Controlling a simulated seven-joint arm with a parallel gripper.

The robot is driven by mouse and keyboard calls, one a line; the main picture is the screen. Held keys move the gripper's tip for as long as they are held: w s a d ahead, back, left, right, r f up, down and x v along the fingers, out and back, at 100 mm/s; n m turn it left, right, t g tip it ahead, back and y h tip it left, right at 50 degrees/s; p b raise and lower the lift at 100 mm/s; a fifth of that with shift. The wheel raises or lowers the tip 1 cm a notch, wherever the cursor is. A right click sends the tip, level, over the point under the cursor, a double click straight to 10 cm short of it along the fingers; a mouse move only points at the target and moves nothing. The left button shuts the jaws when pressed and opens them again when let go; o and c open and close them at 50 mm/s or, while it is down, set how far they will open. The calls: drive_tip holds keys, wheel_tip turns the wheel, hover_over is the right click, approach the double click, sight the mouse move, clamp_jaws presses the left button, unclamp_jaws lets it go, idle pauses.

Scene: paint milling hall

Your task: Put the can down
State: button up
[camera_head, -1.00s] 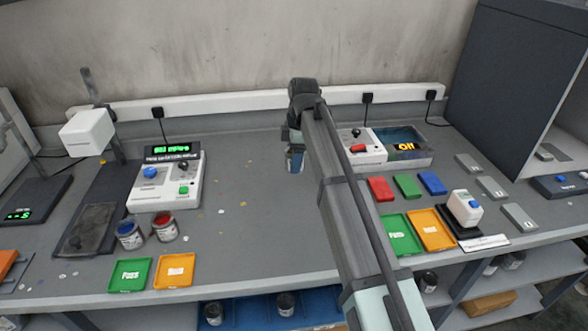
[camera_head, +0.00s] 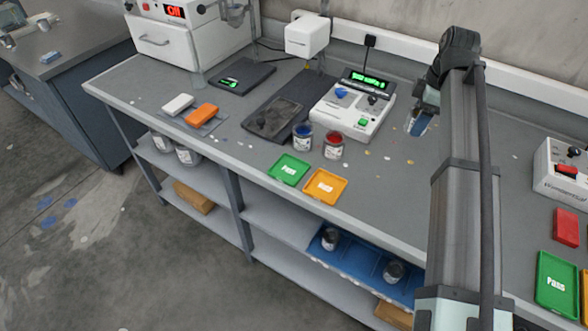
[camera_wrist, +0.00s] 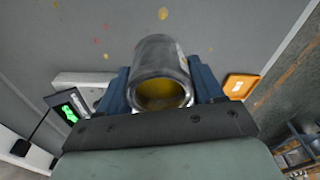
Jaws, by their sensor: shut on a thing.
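My gripper (camera_head: 420,112) is above the grey bench, to the right of a white device with a green display (camera_head: 350,110). Its blue fingers (camera_wrist: 160,85) are shut on a metal can (camera_wrist: 158,56), with yellow showing inside. In the head view the can (camera_head: 418,125) is partly hidden by the gripper, and its height above the bench is hard to tell. A can with blue paint (camera_head: 302,137) and a can with red paint (camera_head: 334,147) stand in front of the device.
A green tray (camera_head: 289,168) and an orange tray (camera_head: 325,187) lie near the bench's front edge. A dark plate (camera_head: 275,112) lies left of the device. Cans (camera_head: 330,238) stand on a lower shelf.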

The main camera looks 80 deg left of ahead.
drive_tip(key=s+a+n, duration=0.3)
drive_tip(key=s+n, duration=0.1)
drive_tip(key=s, duration=3)
drive_tip(key=shift+w+d+f+m, duration=0.1)
drive_tip(key=shift+f+m, duration=0.25)
drive_tip(key=shift+f, duration=1.3)
drive_tip(key=shift+w+d+f+m, duration=0.15)
drive_tip(key=shift+f+m, duration=0.15)
drive_tip(key=shift+f, duration=1.3)
drive_tip(key=shift+w+f+m, duration=0.1)
drive_tip(key=shift+f+m, duration=0.25)
drive_tip(key=shift+f, duration=1.3)
drive_tip(key=o, duration=1.2)
drive_tip(key=shift+f, duration=0.1)
drive_tip(key=shift+o, duration=0.2)
